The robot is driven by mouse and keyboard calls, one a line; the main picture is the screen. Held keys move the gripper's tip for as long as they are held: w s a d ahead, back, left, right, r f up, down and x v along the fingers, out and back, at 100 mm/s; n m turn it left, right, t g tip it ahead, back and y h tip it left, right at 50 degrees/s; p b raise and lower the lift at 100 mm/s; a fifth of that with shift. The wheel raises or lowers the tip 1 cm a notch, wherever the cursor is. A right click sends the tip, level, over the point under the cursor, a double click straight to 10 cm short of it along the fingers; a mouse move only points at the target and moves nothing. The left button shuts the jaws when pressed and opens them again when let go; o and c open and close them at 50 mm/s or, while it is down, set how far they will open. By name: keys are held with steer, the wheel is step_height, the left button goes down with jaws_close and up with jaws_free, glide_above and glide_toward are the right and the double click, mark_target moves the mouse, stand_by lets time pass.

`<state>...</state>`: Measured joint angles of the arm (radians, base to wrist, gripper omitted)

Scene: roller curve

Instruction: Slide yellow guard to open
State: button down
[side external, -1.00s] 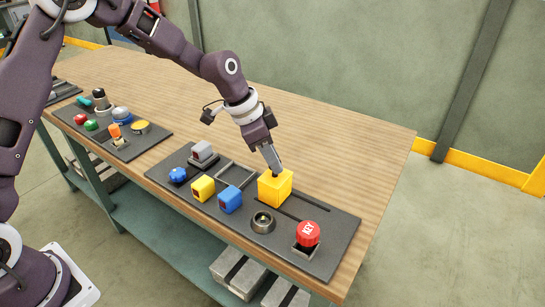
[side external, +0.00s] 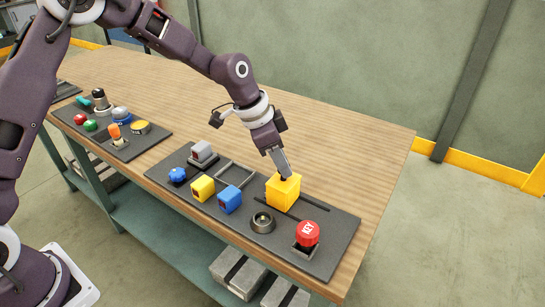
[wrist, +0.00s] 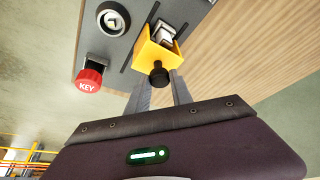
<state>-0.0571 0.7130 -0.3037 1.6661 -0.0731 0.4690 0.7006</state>
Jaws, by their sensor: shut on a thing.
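The yellow guard (side external: 284,196) is a box-shaped cover on two dark slots of the dark panel (side external: 335,228). My gripper (side external: 284,175) comes down on its top and is shut on its black knob. The wrist view shows the guard (wrist: 150,52) with the black knob (wrist: 158,74) between the fingertips of my gripper (wrist: 160,84). A light grey part (wrist: 164,33) shows at the guard's open side there; what it is cannot be told. In the side view the fingers mostly hide the knob.
A red KEY button (side external: 307,233) and a round key switch (side external: 263,222) stand near the guard. Blue (side external: 230,199) and yellow (side external: 202,188) blocks sit to its left. The slot stretch (side external: 316,205) right of the guard is clear.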

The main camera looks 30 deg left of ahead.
steer(key=d, duration=0.7)
steer(key=c, duration=1.3)
jaws_free()
steer(key=shift+d, duration=0.1)
steer(key=shift+o, duration=0.8)
steer(key=v, duration=0.7)
